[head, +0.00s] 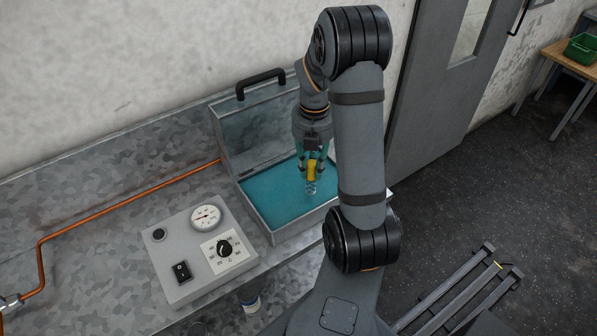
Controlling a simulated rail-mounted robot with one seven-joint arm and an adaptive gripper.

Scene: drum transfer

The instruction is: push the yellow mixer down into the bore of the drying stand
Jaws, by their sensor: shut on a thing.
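My gripper (312,160) points down over an open grey case with a teal lining. It is shut on the yellow mixer (312,172), which is upright between the fingers. A small clear, pale part (310,188) shows just below the yellow body; I cannot tell whether it belongs to the mixer or stands under it. I cannot make out the drying stand or its bore in this view, and my arm covers the area to the right of the case.
The open case (262,222) has its lid (258,128) raised behind my gripper. A control box (198,250) with a gauge and dial stands to the left on the metal bench. An orange pipe (130,198) runs along the bench back. A grey door (432,90) is at the right.

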